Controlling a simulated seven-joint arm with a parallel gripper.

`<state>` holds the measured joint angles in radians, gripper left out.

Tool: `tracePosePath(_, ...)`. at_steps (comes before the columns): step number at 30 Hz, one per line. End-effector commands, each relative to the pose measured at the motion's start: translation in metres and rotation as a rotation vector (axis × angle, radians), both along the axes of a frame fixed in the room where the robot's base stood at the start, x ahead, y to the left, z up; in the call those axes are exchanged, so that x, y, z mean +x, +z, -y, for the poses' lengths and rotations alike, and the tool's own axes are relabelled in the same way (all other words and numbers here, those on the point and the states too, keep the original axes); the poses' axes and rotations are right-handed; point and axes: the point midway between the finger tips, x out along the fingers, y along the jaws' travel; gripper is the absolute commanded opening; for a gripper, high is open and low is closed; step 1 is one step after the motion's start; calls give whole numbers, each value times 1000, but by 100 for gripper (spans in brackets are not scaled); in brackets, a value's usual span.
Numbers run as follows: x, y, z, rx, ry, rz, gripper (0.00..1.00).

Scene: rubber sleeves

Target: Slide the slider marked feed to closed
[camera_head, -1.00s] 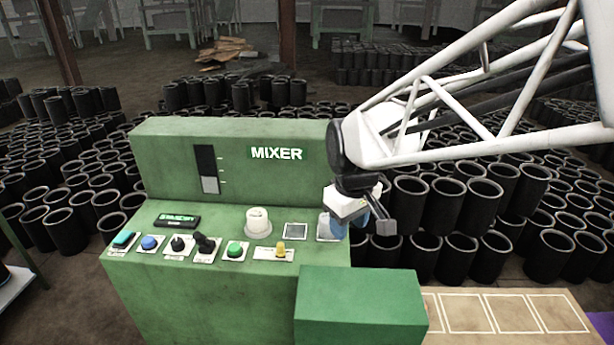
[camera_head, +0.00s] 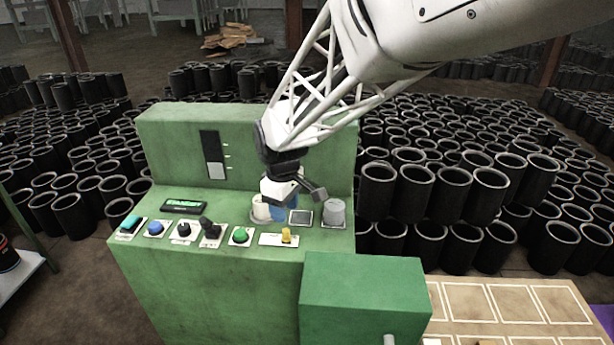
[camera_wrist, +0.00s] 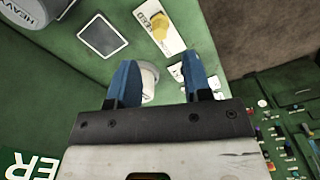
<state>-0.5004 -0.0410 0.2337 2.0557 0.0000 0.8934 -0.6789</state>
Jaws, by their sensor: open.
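The feed slider plate (camera_head: 267,240) is a small white strip on the green panel's sloped top, near the front edge. Its yellow knob (camera_head: 287,235) sits toward the right end in the head view. In the wrist view the plate (camera_wrist: 171,38) carries partly readable lettering, and the yellow knob (camera_wrist: 159,24) lies beyond my fingertips. My gripper (camera_head: 283,207) is over the panel behind the slider, pointing down, close to a white round knob (camera_head: 261,209). In the wrist view my gripper (camera_wrist: 162,72) has its blue fingers apart, with the white knob seen between them; nothing is held.
A grey cap (camera_head: 334,212) and a dark square (camera_head: 301,217) stand right of my gripper. A green button (camera_head: 240,236), a black lever (camera_head: 210,229) and other controls line the panel's front left. A green box (camera_head: 362,300) rises in front at right.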

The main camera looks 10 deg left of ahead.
Motion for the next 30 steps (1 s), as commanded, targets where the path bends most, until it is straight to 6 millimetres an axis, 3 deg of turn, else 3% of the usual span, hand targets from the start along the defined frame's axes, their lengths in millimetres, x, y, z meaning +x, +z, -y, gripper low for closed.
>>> tracePosePath(11,0,-7,0,-1,-1,-1,45)
tracePosePath(30,0,-71,1,-1,-1,0,45)
